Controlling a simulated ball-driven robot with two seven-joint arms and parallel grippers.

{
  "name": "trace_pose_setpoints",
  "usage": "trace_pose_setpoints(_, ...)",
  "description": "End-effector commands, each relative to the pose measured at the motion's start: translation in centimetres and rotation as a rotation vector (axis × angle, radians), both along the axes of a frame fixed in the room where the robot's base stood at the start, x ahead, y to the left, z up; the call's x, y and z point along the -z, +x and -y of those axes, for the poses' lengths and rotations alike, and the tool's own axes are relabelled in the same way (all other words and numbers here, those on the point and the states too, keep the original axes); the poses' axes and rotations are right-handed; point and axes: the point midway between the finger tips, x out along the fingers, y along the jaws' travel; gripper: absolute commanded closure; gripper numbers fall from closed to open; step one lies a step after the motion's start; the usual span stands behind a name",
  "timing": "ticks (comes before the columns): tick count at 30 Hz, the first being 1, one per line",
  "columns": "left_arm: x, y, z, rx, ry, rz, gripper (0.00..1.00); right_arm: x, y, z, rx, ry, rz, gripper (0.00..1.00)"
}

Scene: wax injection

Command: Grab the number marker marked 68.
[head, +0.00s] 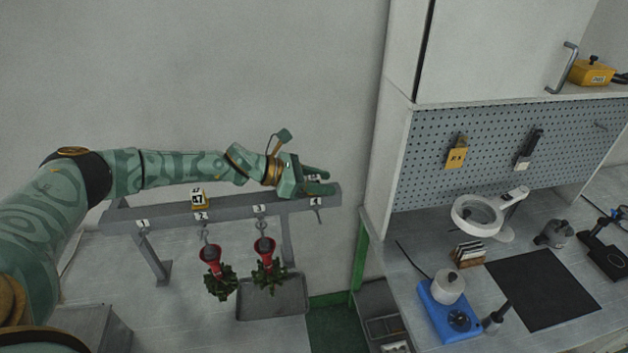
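My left gripper (322,181) is above the right end of the grey rail (175,212), over the hook labelled 4 (316,201). Its two fingers are apart, and a small pale and dark thing shows between them. It is mostly hidden by the fingers and I cannot read a number on it, nor tell whether the fingers touch it. No marker legibly reads 68. My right gripper is not in view.
Two red funnel-like pieces with green clusters (218,284) (268,274) hang from hooks 2 and 3, above a grey tray (275,301). A white cabinet (397,140) stands close right of the rail. The bench there holds a blue heater (446,312), a ring magnifier (477,216) and a black mat (543,288).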

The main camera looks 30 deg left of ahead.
Motion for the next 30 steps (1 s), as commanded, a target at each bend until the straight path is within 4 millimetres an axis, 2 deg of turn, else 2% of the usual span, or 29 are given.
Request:
trace_pose_setpoints(7,0.2,0.2,0.3,-0.001,0.001,0.0,0.6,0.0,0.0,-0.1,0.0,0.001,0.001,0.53)
trace_pose_setpoints(8,0.2,0.2,0.3,-0.001,0.001,0.0,0.63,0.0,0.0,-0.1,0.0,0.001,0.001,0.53)
trace_pose_setpoints(12,0.2,0.2,0.3,-0.001,0.0,0.0,1.0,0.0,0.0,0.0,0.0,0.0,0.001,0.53)
trace_pose_setpoints(23,0.0,0.2,0.2,-0.001,0.001,0.001,1.0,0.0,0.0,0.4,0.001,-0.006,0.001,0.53)
trace_pose_setpoints(26,-0.6,0.3,0.2,-0.001,0.0,0.002,1.0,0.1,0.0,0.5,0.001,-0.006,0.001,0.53)
trace_pose_setpoints(30,-2.5,0.3,0.2,0.0,0.0,0.005,1.0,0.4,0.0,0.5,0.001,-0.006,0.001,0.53)
